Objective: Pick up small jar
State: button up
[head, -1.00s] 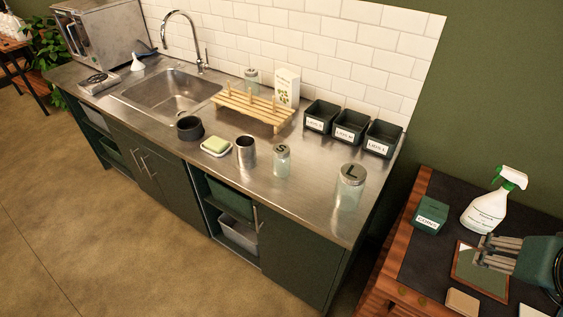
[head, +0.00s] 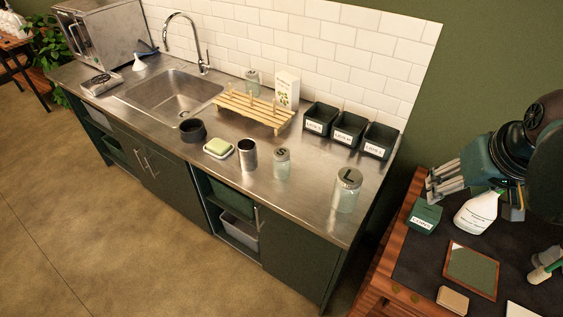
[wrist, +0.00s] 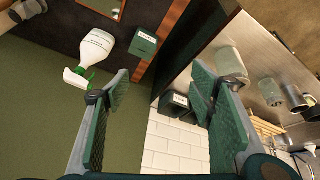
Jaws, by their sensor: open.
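The small jar (head: 281,163) is clear glass with a grey lid marked S. It stands upright on the steel counter (head: 310,205), between a metal cup and a larger jar (head: 347,190) with a lid marked L. My gripper (head: 431,186) is in the air at the right, over the side table near the spray bottle, well apart from the small jar. In the wrist view my gripper (wrist: 160,88) is open and empty, its green fingers wide apart. A jar (wrist: 270,91) shows at the right of that view, smaller than the nearer jar.
A metal cup (head: 247,154) and a soap dish (head: 218,148) stand left of the small jar. Black lid bins (head: 349,130) and a wooden rack (head: 253,110) stand behind. The spray bottle (head: 475,213) and a green box (head: 424,217) are below my gripper.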

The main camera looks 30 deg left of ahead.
jog(key=w+a+r+n+g+p, duration=0.1)
jog(key=w+a+n+p, duration=0.15)
jog(key=a, duration=0.45)
jog(key=w+a+r+n+g+p, duration=0.1)
jog(key=w+a+n, duration=0.15)
jog(key=a, duration=0.45)
jog(key=n+g+h+p, duration=0.1)
jog(key=n+g+p, duration=0.2)
jog(key=n+p, duration=0.45)
send_near(281, 152)
jog(key=shift+d+f+p, duration=0.15)
jog(key=shift+p, duration=0.2)
jog(key=f, duration=0.8)
jog(key=shift+s+a, duration=0.1)
jog(key=shift+a, duration=0.15)
jog(key=shift+f, duration=0.5)
jog(key=shift+f, duration=1.25)
jog(key=shift+f, duration=0.2)
